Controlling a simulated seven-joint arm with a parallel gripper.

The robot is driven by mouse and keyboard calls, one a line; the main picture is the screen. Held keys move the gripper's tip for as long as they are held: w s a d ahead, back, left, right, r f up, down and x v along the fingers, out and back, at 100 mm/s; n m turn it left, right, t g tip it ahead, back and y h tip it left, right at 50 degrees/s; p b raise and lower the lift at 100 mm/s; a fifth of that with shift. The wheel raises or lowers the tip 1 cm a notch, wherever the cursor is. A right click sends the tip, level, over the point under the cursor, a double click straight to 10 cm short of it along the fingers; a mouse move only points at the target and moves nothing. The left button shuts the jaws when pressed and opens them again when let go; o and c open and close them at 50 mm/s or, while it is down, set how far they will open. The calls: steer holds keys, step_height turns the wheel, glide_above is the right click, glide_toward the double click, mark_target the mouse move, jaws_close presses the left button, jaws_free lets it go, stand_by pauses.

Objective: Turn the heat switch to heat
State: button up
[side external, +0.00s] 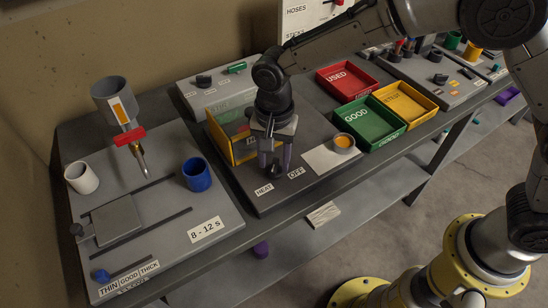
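The heat switch, a dark knob (277,172), sits near the front of a dark raised panel (318,186). The white label HEAT (264,189) is at its front left and the label OFF (296,173) at its right. My gripper (275,168) points down right at the switch, with purplish fingers on its left and right sides. The fingers and gripper body cover much of the knob, so which label it points to is not clear. I cannot tell whether the fingers press on the knob.
A yellow-edged box (222,140) stands close behind my gripper. A cup of orange liquid (344,142) stands on a pale plate (328,160) to the right. Green (388,136), red and yellow trays lie beyond. A viscosity stand with a funnel (112,92) and cups is on the left.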

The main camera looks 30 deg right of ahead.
mark_target(275, 163)
step_height(275, 163, up, 14)
stand_by(0.6)
steer(key=shift+f, duration=0.1)
steer(key=s+d+r+m+t, duration=0.1)
steer(key=s+d+r+t, duration=0.15)
steer(key=d+r, duration=0.5)
steer(key=s+d+r+m+t, duration=0.1)
steer(key=s+d+r, duration=0.35)
steer(key=d, duration=0.55)
steer(key=s+d+f+n+t, duration=0.1)
steer(key=s+d+n, duration=0.2)
steer(key=s+d, duration=0.45)
steer(key=s+f+n+t, duration=0.1)
steer(key=s+f+n, duration=0.7)
steer(key=shift+d+f, duration=0.2)
steer(key=shift+d, duration=0.05)
